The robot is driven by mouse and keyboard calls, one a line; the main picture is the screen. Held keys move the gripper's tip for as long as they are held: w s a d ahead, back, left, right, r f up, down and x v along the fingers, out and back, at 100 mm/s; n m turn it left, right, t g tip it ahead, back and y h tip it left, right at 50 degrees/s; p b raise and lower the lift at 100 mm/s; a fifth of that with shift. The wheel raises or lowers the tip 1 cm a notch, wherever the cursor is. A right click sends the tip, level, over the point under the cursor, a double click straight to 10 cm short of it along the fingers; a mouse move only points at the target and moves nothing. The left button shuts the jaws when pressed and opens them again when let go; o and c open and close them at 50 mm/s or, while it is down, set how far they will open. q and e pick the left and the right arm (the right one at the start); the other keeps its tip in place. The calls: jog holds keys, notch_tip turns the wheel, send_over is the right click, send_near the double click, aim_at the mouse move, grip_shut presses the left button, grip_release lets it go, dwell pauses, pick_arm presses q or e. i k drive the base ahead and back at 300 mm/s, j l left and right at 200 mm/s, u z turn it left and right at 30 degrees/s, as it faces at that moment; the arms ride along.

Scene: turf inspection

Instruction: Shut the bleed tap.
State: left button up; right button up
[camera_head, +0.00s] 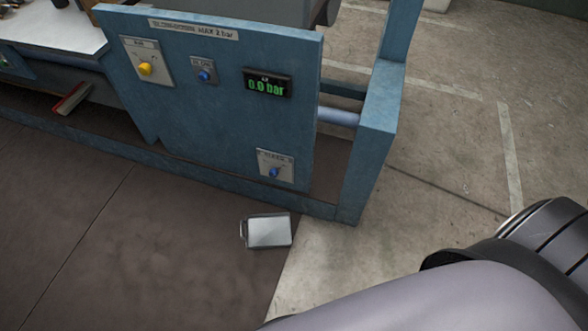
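A small blue tap handle (274,172) sits on a light plate low on the right side of the blue panel (225,125). The plate's lettering is too small to read surely, but it looks like the bleed tap. The handle is tilted, and I cannot tell whether it is open or shut. A display (267,85) above it reads 0.0 bar in green. Neither gripper shows; a grey arm link of mine fills the bottom right corner.
A yellow knob (145,68) and another blue knob (204,76) sit higher on the panel. A metal tray (268,230) lies on the floor in front of the panel. A blue post (372,140) stands to the right.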

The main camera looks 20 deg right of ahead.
aim_at(273, 173)
jog(key=i+z, duration=0.1)
jog(key=z, duration=0.85)
jog(key=i+j+z, duration=0.25)
jog(key=j, duration=0.55)
jog(key=j+z, duration=0.2)
jog(key=j, duration=0.6)
